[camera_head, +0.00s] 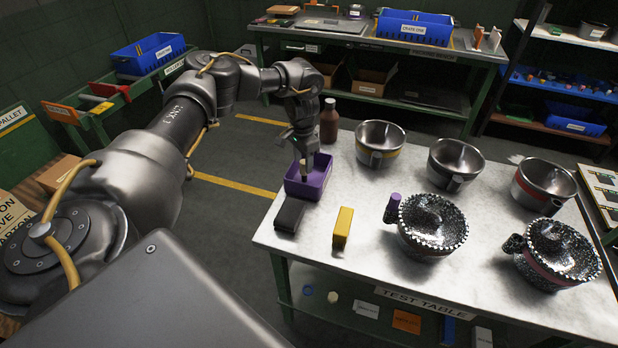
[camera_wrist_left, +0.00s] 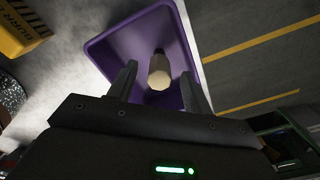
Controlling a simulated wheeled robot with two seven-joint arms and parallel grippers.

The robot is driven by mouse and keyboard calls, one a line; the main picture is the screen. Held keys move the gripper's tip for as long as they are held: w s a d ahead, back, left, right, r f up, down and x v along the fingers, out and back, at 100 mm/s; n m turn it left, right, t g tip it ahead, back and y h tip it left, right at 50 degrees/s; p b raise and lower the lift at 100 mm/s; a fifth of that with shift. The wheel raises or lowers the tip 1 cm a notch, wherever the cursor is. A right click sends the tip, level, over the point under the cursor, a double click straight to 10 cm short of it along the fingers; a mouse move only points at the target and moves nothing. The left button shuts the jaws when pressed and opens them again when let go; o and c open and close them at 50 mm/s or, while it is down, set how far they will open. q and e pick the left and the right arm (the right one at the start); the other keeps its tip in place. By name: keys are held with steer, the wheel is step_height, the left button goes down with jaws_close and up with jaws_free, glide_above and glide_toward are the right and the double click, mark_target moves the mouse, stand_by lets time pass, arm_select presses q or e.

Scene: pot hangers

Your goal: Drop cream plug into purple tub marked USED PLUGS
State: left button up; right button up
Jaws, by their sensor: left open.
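The purple tub (camera_head: 303,191) stands at the left edge of the white test table; its marking cannot be read from here. In the left wrist view the tub (camera_wrist_left: 122,42) lies beneath my left gripper (camera_wrist_left: 157,82). The cream plug (camera_head: 303,169) is at the tub's opening, just under my left gripper (camera_head: 303,154). In the left wrist view the plug (camera_wrist_left: 159,72) shows between the two spread fingers, with a gap on each side. My left gripper is open. I cannot tell whether the plug touches the tub's floor. My right gripper is not in view.
A black block (camera_head: 290,214) and a yellow block (camera_head: 343,227) are in front of the tub. A brown bottle (camera_head: 329,122) stands behind it. Several pots, including a studded one (camera_head: 433,226) with a purple plug (camera_head: 393,206), fill the table's right side.

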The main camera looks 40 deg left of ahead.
arm_select(q)
step_height(320, 180, up, 11)
stand_by(0.6)
steer(key=shift+f, duration=0.1)
stand_by(0.4)
steer(key=shift+s+f, duration=0.1)
